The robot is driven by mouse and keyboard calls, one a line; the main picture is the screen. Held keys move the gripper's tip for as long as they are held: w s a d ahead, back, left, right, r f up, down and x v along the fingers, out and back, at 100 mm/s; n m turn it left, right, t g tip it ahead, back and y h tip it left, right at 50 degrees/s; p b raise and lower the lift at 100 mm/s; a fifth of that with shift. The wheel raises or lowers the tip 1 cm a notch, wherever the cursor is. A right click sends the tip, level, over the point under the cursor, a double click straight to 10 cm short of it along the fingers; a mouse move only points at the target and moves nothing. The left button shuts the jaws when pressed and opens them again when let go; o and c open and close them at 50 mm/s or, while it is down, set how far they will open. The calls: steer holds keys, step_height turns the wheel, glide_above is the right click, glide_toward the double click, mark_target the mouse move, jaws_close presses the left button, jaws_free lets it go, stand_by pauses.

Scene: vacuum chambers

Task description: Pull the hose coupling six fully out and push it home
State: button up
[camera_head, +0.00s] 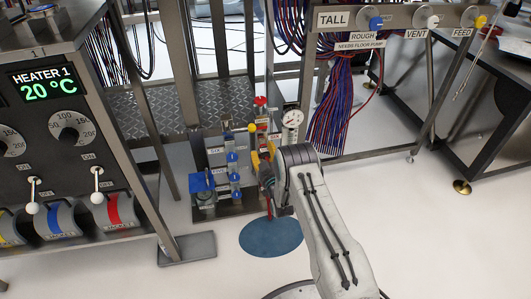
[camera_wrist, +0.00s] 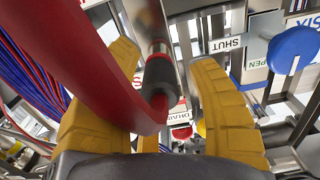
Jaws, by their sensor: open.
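In the wrist view a hose coupling with a black collar (camera_wrist: 161,78) sits at the end of a steel tube (camera_wrist: 147,22). A thick red hose (camera_wrist: 75,50) bends into it. My gripper (camera_wrist: 162,66) is open, with one yellow finger on each side of the collar. The hose hides part of the left finger. In the head view my gripper (camera_head: 263,160) is low at the small valve stand, and a short red hose (camera_head: 269,206) hangs beside it. My gripper and arm hide the coupling there. A SIX label (camera_wrist: 303,5) shows at the wrist view's top right.
The stand carries blue valves (camera_head: 232,170), a red knob (camera_head: 260,101) and a gauge (camera_head: 292,118) close to my gripper. A blue round mat (camera_head: 271,237) lies in front. The heater cabinet (camera_head: 60,130) is at left. A blue handle (camera_wrist: 293,50) is right of my fingers.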

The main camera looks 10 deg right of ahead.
mark_target(266, 157)
steer(key=shift+s, duration=0.15)
steer(key=shift+s+p, duration=1.65)
steer(key=shift+s, duration=1.7)
